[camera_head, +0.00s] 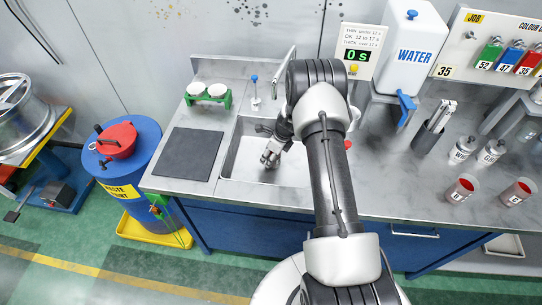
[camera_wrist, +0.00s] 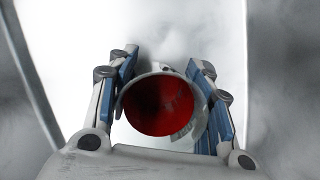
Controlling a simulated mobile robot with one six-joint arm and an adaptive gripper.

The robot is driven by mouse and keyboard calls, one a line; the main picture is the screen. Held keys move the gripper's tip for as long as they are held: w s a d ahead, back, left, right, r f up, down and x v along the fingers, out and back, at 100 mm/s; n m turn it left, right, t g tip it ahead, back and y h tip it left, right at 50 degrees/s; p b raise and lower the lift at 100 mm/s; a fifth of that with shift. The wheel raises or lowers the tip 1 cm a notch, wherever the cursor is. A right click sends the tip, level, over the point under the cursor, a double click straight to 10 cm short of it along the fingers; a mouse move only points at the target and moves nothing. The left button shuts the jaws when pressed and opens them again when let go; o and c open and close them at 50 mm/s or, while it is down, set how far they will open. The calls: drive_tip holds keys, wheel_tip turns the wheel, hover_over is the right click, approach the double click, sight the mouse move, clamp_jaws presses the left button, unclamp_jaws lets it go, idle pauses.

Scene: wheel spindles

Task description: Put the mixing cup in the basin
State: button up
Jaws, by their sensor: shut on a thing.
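The mixing cup (camera_wrist: 163,104) shows in the wrist view as a pale cup with a dark red inside, its open mouth facing the camera. My gripper (camera_wrist: 165,68) has a finger on each side of the cup and is shut on it. In the head view my gripper (camera_head: 270,160) reaches down into the sink basin (camera_head: 237,166), and the cup cannot be made out there. The basin is a pale metal recess in the worktop. My arm covers its right part. I cannot tell whether the cup touches the basin floor.
A dark mat (camera_head: 188,154) lies left of the basin. Two red-filled cups (camera_head: 461,189) (camera_head: 519,192) stand at right. A blue waste drum (camera_head: 130,165) stands left of the counter.

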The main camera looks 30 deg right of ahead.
drive_tip(key=shift+f, duration=0.1)
drive_tip(key=o, duration=1)
drive_tip(key=p+v, duration=0.3)
drive_tip(key=v, duration=0.9)
drive_tip(key=shift+a, duration=0.1)
